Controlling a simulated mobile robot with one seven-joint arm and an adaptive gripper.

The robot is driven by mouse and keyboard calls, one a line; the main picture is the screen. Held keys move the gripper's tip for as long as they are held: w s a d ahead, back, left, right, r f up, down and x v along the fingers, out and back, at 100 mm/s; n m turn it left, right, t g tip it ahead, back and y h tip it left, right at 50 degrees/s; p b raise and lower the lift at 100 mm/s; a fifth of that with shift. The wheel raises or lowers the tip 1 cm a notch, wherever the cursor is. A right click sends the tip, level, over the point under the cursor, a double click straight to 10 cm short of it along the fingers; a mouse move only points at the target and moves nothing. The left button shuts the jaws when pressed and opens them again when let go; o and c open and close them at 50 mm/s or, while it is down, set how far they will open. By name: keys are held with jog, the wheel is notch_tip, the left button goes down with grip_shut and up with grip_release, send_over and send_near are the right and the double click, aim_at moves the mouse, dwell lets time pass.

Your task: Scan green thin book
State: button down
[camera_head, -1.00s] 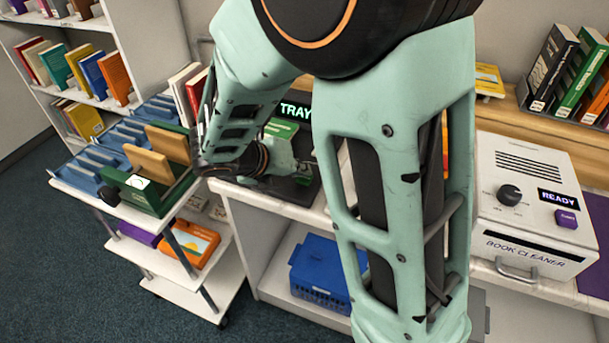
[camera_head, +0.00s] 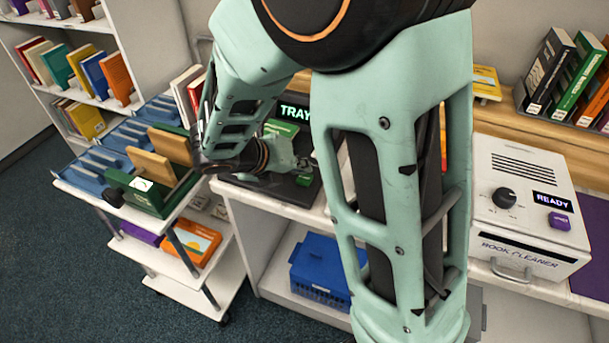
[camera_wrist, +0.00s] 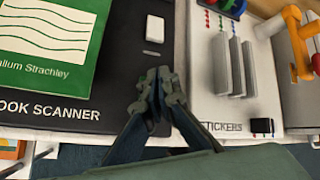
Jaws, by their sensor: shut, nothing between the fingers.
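A green book (camera_wrist: 45,40) with a white wavy pattern and the author line "allum Strachley" lies flat on the black book scanner (camera_wrist: 60,118), at the left of the wrist view. In the head view part of the green book (camera_head: 281,128) shows behind my arm. A small white button (camera_wrist: 155,28) and a grey bar below it are on the scanner's right side. My gripper (camera_wrist: 157,92) is shut and empty over the scanner's right edge, right of the book and below the button in the picture. In the head view my arm hides much of the scanner.
A stickers holder (camera_wrist: 205,90) with grey upright plates stands right of the scanner. A cart with blue racks (camera_head: 100,150) and a green book holder (camera_head: 135,194) is at left. A white book cleaner (camera_head: 525,200) reading READY is at right. A blue basket (camera_head: 318,268) sits below.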

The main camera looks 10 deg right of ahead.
aim_at(302, 178)
jog(key=shift+r, duration=0.1)
notch_tip(302, 178, up, 5)
jog(key=p, duration=0.5)
dwell(0.7)
